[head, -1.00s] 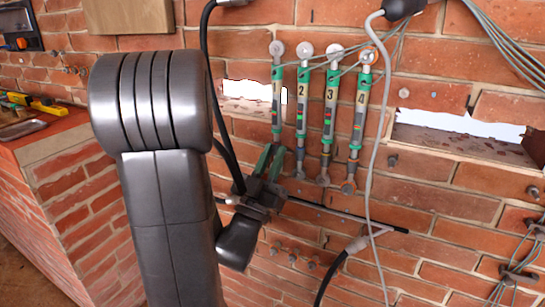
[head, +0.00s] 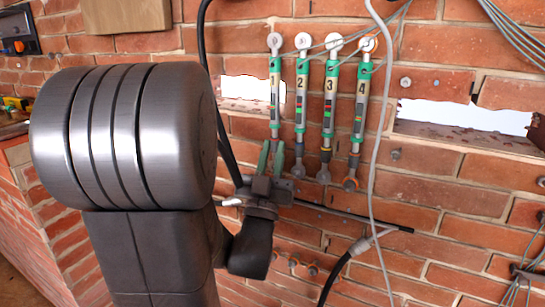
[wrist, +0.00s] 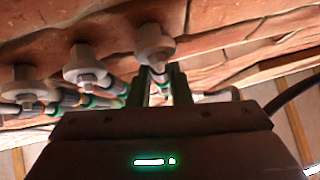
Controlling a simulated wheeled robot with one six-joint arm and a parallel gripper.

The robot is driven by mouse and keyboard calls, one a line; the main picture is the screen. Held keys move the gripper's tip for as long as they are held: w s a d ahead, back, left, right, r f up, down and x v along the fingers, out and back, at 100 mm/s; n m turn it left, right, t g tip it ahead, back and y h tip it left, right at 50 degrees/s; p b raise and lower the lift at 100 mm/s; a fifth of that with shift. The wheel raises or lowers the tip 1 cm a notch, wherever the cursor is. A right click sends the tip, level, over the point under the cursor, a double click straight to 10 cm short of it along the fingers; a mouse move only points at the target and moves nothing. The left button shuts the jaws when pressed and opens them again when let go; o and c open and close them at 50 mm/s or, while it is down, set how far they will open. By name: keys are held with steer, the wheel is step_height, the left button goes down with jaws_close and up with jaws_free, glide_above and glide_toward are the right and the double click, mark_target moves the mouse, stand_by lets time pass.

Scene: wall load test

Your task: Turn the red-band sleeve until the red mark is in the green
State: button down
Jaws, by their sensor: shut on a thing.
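Several numbered metal rods with green collars hang side by side on the brick wall in the head view: rod 1 (head: 275,92), rod 2 (head: 301,95), rod 3 (head: 329,98) and rod 4 (head: 361,98). Rods 2, 3 and 4 show small red or green marks in their windows. My gripper (head: 271,158) is shut on the lower sleeve of rod 1.
A grey cable (head: 371,200) hangs in front of the wall, right of rod 4. A black bar (head: 345,214) sticks out below the rods. Bolts and a broken opening (head: 465,118) are to the right. Thin wires cross the rod tops.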

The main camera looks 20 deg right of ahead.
steer(key=c, duration=1.3)
jaws_free()
steer(key=b+v, duration=0.4)
steer(key=v, duration=0.9)
steer(key=shift+s+a+f, duration=0.2)
steer(key=shift+f, duration=0.1)
steer(key=p+x, duration=0.4)
steer(key=x, duration=1)
